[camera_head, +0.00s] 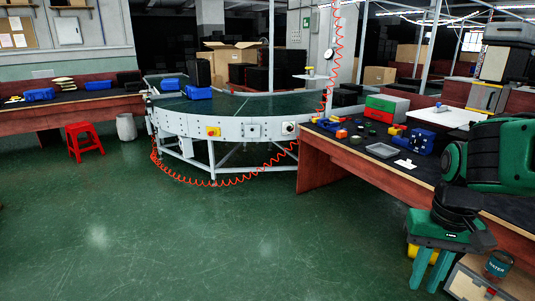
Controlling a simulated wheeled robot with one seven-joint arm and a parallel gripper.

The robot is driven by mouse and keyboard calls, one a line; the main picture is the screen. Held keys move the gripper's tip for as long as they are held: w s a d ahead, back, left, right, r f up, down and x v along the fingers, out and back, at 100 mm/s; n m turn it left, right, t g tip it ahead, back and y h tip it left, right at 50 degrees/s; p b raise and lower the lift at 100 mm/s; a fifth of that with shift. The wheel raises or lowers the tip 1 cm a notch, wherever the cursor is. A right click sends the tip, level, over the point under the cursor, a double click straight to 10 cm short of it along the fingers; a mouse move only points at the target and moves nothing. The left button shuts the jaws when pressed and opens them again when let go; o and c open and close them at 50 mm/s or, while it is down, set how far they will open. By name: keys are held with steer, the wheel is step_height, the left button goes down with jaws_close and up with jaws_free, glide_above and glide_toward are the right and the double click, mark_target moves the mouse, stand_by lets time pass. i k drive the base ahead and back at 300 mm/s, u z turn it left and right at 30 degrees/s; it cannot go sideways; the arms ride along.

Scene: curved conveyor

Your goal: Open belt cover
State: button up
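The curved conveyor (225,115) stands at the middle back on white legs, with a dark green belt and a pale side wall. On that side wall are a yellow box with a red button (213,132), a pale square plate (251,130) and a white box with a dark knob (288,128). I cannot tell which part is the belt cover. My gripper (430,282) points down at the lower right, far from the conveyor. Its two green fingers are apart with a gap between them and appear to hold nothing.
A workbench (350,175) with tools and a green-and-red case (386,107) stands between my arm and the conveyor. A red stool (84,140) and grey bin (126,127) stand left. An orange coiled hose (235,183) hangs below the conveyor. The green floor in front is clear.

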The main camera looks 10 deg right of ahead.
mark_target(522, 32)
steer(key=z, duration=0.25)
steer(key=i, duration=1.25)
steer(key=z, duration=0.8)
steer(key=i, duration=1.45)
steer(key=z, duration=0.7)
steer(key=i, duration=0.7)
steer(key=z, duration=0.2)
